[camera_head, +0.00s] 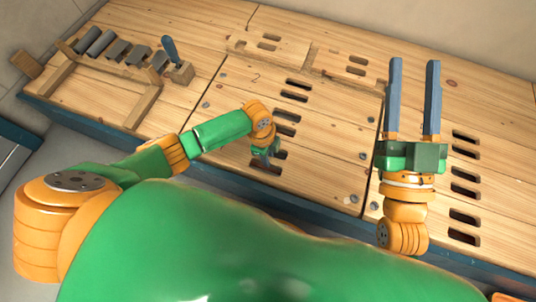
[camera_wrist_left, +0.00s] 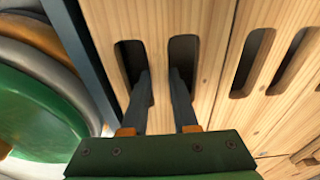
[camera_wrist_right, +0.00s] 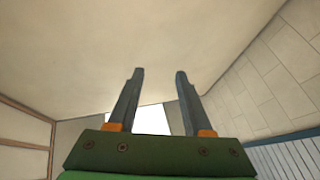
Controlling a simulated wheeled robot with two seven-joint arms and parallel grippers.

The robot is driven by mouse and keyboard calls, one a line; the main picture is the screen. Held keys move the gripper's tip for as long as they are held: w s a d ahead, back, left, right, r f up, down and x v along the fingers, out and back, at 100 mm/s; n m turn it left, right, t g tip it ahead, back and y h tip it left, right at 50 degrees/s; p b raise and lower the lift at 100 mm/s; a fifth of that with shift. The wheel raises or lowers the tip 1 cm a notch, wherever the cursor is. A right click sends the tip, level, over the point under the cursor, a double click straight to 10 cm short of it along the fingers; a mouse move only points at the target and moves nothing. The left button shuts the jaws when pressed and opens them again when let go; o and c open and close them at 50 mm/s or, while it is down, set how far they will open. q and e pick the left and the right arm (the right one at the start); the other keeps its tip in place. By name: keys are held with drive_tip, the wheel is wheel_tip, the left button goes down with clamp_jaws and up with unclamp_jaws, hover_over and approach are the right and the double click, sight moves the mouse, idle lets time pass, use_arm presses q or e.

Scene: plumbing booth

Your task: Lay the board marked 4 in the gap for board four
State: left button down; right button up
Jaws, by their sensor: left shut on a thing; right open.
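My left gripper (camera_head: 265,155) is at the front part of the wooden deck. In the left wrist view its fingers (camera_wrist_left: 160,85) reach into the two slots of a light wooden board (camera_wrist_left: 158,22) and are shut on the strip between them. The board lies flat, with a seam on its right side; I cannot read a number on it. My right gripper (camera_head: 414,65) is open and empty, raised over the right part of the deck; the right wrist view shows only walls beyond its fingers (camera_wrist_right: 160,78). No mark 4 is readable, and I cannot make out the gap.
A slotted board area marked 2 (camera_head: 255,77) lies behind my left gripper. A wooden rack (camera_head: 144,104) with grey pieces and a blue-handled tool (camera_head: 170,50) stands at the back left. More paired slots (camera_head: 465,174) lie at the right.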

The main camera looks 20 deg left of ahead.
use_arm(q)
drive_tip(key=shift+f, duration=0.2)
drive_tip(key=c, duration=0.6)
unclamp_jaws()
